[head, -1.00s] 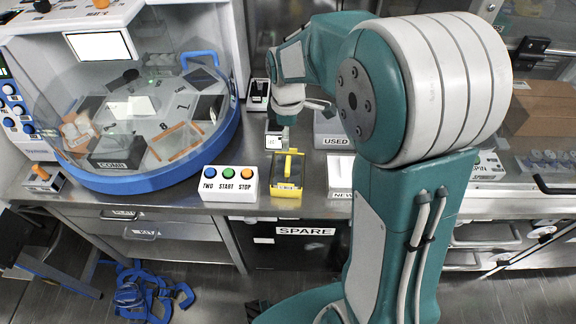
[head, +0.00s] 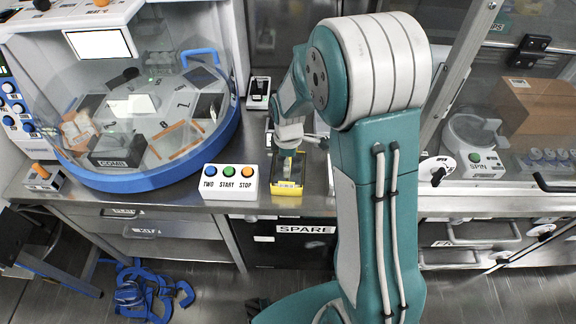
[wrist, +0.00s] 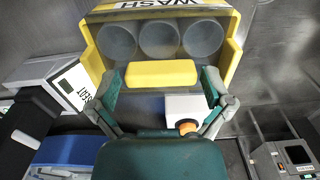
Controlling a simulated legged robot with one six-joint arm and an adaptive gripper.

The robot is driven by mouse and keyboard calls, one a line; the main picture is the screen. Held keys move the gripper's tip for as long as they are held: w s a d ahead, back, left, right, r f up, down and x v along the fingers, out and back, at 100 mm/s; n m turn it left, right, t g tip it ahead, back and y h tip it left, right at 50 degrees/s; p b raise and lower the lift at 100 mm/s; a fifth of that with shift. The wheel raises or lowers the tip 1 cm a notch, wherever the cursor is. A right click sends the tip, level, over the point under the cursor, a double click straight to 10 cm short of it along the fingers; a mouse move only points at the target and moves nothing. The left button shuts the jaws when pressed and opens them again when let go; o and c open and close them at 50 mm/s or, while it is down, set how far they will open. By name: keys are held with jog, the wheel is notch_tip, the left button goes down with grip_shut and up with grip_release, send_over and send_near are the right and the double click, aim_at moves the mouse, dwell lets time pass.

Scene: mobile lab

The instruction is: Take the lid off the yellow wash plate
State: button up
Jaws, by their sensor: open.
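The yellow wash plate (head: 288,190) stands on the counter beside the button box, and it fills the upper middle of the wrist view (wrist: 233,62), labelled WASH. Its lid looks clear, with round wells visible beneath, and carries a yellow bar handle (wrist: 148,73). My gripper (wrist: 162,88) is open, with one finger at each end of the handle. Whether the fingers touch it I cannot tell. In the head view my gripper (head: 287,152) is above the plate and hides part of its top.
A white box (head: 230,182) with blue, green and orange buttons sits just left of the plate. A large blue-rimmed round machine (head: 140,182) stands further left. A small device (head: 258,93) is behind the plate. A SPIN machine (head: 478,165) stands behind glass at right.

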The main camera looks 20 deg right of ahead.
jog(key=c, duration=0.7)
jog(key=shift+r, duration=0.1)
jog(key=shift+r, duration=0.25)
notch_tip(320, 180, up, 2)
jog(key=shift+r, duration=0.1)
jog(key=s+d+r, duration=0.2)
jog(key=d+r, duration=0.1)
jog(key=d, duration=0.1)
jog(key=s+d+r, duration=0.6)
jog(key=d+r, duration=0.1)
jog(key=shift+d, duration=0.3)
jog(key=shift+r, duration=0.15)
jog(key=shift+r, duration=1.9)
